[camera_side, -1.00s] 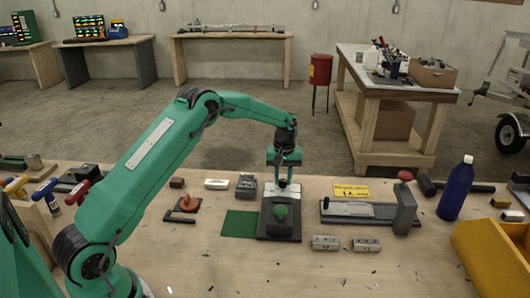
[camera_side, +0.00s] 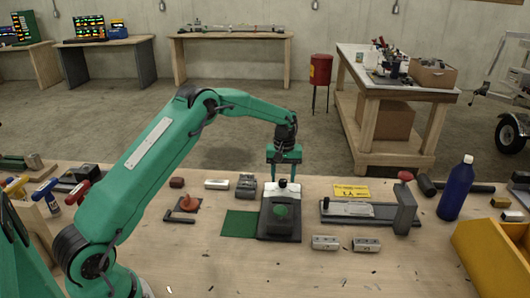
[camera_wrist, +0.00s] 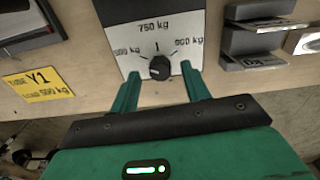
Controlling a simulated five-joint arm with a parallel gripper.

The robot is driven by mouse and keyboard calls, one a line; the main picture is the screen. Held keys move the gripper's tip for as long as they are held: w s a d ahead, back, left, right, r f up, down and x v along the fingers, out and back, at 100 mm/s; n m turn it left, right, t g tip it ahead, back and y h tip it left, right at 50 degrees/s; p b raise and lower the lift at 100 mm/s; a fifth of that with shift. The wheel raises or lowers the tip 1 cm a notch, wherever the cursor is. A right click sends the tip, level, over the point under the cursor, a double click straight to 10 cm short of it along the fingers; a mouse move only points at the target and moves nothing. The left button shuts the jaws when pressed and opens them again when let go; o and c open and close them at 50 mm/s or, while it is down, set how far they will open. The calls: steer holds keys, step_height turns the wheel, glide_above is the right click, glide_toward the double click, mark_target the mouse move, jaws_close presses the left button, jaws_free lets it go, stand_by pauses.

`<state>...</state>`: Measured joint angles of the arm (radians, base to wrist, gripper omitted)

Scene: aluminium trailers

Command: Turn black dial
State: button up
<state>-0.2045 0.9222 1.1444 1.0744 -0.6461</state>
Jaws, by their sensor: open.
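The black dial (camera_wrist: 159,68) sits on a white scale plate (camera_wrist: 122,37), with 750 kg printed at the top and further kg marks to the left and right. A small pale mark shows on the dial's lower left; I cannot tell surely which value it points to. My gripper (camera_side: 284,173) points down above the dial. In the wrist view my gripper (camera_wrist: 161,80) is open, with one finger on each side of the dial, apart from it.
A slide fixture (camera_side: 355,211) with a red-knobbed post stands to the right. Grey metal blocks (camera_side: 326,243) lie in front. A blue bottle (camera_side: 455,188) and yellow bin (camera_side: 495,250) are at far right. The front middle of the bench is mostly clear.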

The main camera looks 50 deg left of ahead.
mark_target(283, 181)
steer(key=shift+r, duration=3.55)
steer(key=s+d+r+m+t, duration=0.2)
steer(key=s+d+r+m, duration=0.15)
steer(key=s+r, duration=0.5)
steer(key=s+d+r+m+t, duration=0.1)
steer(key=s+d+r+m, duration=0.1)
steer(key=s+d+r, duration=0.5)
steer(key=s+d+f+m+t, duration=0.1)
steer(key=s+m, duration=0.3)
steer(key=s, duration=1.7)
steer(key=shift+d+t, duration=0.35)
steer(key=shift+t, duration=0.45)
